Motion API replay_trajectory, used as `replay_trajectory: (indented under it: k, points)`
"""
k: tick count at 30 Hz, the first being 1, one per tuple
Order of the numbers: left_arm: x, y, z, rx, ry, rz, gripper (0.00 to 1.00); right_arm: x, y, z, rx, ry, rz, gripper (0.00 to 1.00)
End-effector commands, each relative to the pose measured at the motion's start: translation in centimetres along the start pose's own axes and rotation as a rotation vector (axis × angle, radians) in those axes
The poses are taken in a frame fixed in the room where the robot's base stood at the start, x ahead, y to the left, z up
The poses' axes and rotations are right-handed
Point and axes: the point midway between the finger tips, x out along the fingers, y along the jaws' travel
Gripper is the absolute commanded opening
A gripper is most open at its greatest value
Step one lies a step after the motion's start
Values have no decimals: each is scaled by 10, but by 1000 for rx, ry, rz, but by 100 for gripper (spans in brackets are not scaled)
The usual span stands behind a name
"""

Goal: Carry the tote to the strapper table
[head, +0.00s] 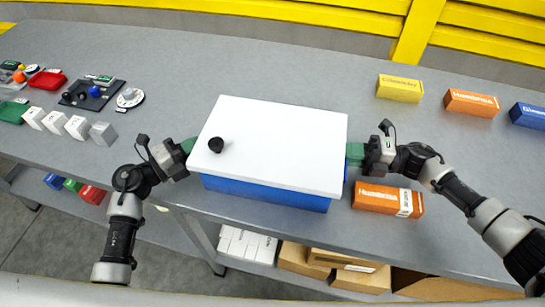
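The tote is a blue box (265,192) with a flat white lid (275,135) and a black knob (216,145) near the lid's left end. It is at the front edge of the grey table in the head view; I cannot tell whether it rests there or is slightly raised. My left gripper (185,148) is at its left side and my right gripper (358,153) at its right side. A green piece shows between each gripper and the tote. The fingertips are too hidden to show whether they are closed. No separate strapper table can be made out.
An orange carton (385,198) lies just right of the tote. Yellow (400,88), orange (471,102) and blue (527,115) cartons stand at back right. Small white boxes (54,121) and a dark board (92,94) are at left. Brown cartons (305,258) sit on the shelf below.

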Motion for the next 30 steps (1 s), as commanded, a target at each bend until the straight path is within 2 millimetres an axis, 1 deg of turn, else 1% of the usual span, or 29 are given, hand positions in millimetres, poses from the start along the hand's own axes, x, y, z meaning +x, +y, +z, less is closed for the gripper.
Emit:
replay_trajectory:
  k: [7, 14, 20, 30]
  points:
    - [0, 1, 0, 0, 0, 1, 0, -1, 0, 0, 0, 0, -1, 0]
    - [0, -4, 0, 1, -1, 0, 0, -1, 4, 0, -1, 0, 1, 0]
    - [-1, -17, 1, 2, -1, -1, 0, -1, 18, 0, -1, -1, 1, 0]
    - [-1, -47, 1, 2, -1, -1, 0, -1, 48, 1, -1, -1, 0, 0]
